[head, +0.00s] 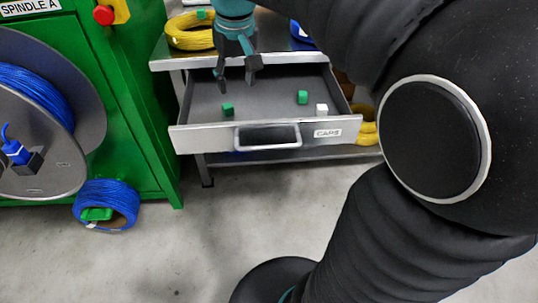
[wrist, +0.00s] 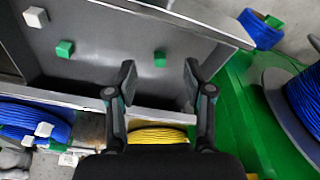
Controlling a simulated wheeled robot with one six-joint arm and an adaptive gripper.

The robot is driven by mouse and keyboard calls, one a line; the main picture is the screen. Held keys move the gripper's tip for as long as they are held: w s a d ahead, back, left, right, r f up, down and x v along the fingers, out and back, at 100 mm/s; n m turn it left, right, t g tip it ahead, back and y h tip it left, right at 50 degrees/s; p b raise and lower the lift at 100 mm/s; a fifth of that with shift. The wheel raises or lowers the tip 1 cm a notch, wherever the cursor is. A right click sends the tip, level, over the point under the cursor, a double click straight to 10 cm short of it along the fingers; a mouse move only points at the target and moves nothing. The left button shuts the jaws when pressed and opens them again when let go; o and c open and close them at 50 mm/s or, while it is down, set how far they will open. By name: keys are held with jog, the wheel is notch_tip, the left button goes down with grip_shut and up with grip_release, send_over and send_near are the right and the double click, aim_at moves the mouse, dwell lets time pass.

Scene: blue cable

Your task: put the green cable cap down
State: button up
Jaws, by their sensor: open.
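My gripper (head: 236,82) is open and empty over the left part of the open caps drawer (head: 205,137). One green cable cap (head: 227,109) lies on the drawer floor near the front, below my fingertips in the head view. In the wrist view this cap (wrist: 160,59) shows between the two fingers of my gripper (wrist: 159,76), apart from both. A second green cap (head: 302,97) lies farther right in the drawer, and it also shows in the wrist view (wrist: 65,49).
A white cap (head: 321,109) lies at the drawer's right front. A yellow cable coil (head: 188,38) is on the bench top behind. A green cabinet with a blue cable spool (head: 80,150) stands left. A blue coil (head: 107,198) with a green cap lies on the floor.

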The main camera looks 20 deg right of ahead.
jog(key=s+f+t, duration=0.1)
jog(key=s+f, duration=0.3)
jog(key=s, duration=0.5)
jog(key=s+f+t, duration=0.2)
jog(key=s+f, duration=0.1)
jog(key=s, duration=0.6)
jog(key=shift+s+f+m, duration=0.15)
jog(key=shift+f+m, duration=0.15)
jog(key=shift+f, duration=0.1)
